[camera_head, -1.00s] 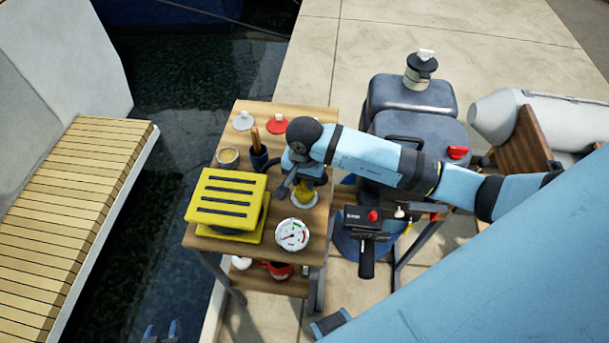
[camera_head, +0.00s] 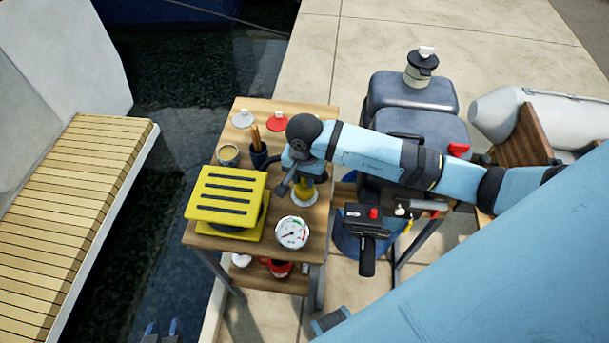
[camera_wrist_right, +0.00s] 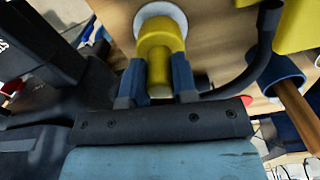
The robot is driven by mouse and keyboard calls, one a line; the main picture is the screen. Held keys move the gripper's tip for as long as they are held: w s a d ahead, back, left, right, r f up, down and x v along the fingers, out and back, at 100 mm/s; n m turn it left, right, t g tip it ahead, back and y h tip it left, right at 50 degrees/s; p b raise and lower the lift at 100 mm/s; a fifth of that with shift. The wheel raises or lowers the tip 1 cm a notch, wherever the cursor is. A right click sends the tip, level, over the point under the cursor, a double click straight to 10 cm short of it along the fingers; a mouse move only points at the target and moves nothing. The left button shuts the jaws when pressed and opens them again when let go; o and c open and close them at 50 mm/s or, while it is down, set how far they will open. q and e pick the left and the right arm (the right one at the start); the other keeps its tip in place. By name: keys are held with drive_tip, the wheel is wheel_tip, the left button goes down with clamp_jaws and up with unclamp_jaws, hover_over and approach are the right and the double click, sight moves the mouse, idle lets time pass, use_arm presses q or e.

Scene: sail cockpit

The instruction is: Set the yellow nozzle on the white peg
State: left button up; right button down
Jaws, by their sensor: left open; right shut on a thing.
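The yellow nozzle (camera_head: 306,189) is near the right edge of the small wooden table, above a white round disc (camera_head: 306,200). My right gripper (camera_wrist_right: 158,75) is shut on the nozzle (camera_wrist_right: 160,50), one dark finger on each side. In the right wrist view the white disc (camera_wrist_right: 174,14) shows around the nozzle's wide end; I cannot tell whether they touch. A white peg (camera_head: 243,119) on a round base stands at the table's back left, apart from the nozzle. My left gripper (camera_head: 161,330) is open at the bottom edge of the head view, away from the table.
A red peg-like piece (camera_head: 277,122), a dark cup of tools (camera_head: 258,153), a small tin (camera_head: 228,155), a yellow slatted box (camera_head: 226,197) and a gauge (camera_head: 292,232) crowd the table (camera_head: 254,108).

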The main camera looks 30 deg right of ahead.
idle(0.6)
drive_tip(key=shift+f+b, duration=0.55)
drive_tip(key=shift+b, duration=0.15)
drive_tip(key=c, duration=1.2)
unclamp_jaws()
drive_tip(key=shift+r+p, duration=1.5)
drive_tip(key=shift+r, duration=1.2)
drive_tip(key=shift+r+p, duration=1.3)
drive_tip(key=shift+r, duration=1.5)
